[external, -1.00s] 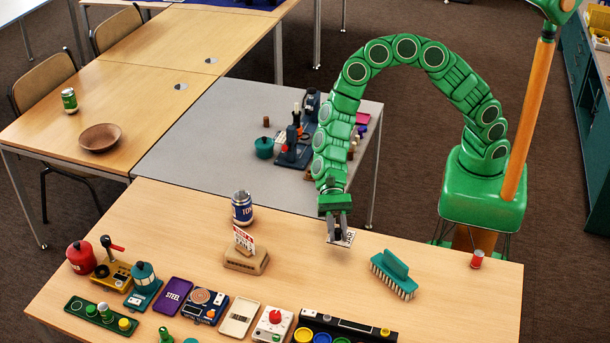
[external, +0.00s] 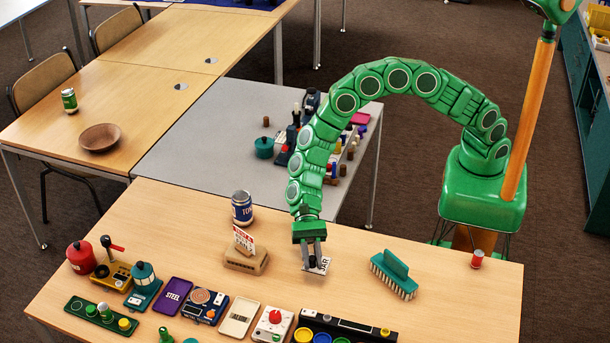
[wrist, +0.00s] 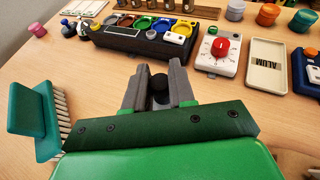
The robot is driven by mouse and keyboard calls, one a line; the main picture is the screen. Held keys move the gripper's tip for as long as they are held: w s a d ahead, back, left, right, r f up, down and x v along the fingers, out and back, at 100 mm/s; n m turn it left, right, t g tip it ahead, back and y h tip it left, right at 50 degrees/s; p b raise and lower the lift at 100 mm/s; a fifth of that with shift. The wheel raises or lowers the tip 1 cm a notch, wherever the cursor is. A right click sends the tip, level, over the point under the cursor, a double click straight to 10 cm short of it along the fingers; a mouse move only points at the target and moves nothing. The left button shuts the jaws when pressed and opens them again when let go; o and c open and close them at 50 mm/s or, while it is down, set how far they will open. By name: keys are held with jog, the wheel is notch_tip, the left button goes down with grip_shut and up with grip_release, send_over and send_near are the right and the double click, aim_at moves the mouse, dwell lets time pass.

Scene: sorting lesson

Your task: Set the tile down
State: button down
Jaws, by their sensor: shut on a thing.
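My gripper (external: 312,259) is over the near wooden table, with its fingers pointing down. It is shut on a white tile (external: 323,266) with dark letters that look like JAR. The fingers hide part of the tile, and I cannot tell whether it touches the tabletop. In the wrist view my gripper (wrist: 160,80) has a dark round knob (wrist: 159,83) between its fingers; the white face of the tile does not show there.
A teal brush (external: 393,274) stands to the right and a wooden card holder (external: 246,260) to the left. A blue can (external: 242,207) is behind. A black tray with coloured cups (wrist: 140,38), a red-dial box (wrist: 215,53) and an ALUM tray (wrist: 263,66) line the front. Bare tabletop surrounds my gripper.

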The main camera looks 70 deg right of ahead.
send_over(297, 293)
jog(key=shift+s+a+f, duration=0.1)
jog(key=shift+a+f, duration=0.05)
jog(key=shift+f, duration=1.35)
jog(key=shift+s+a+f, duration=0.1)
jog(key=shift+f, duration=2.9)
jog(key=c, duration=0.9)
grip_release()
jog(key=shift+f, duration=0.1)
jog(key=shift+c, duration=0.2)
jog(key=shift+w+d+r, duration=0.15)
jog(key=shift+w+r, duration=0.05)
jog(key=v, duration=1.1)
jog(key=shift+d+r, duration=0.15)
jog(key=shift+d, duration=0.05)
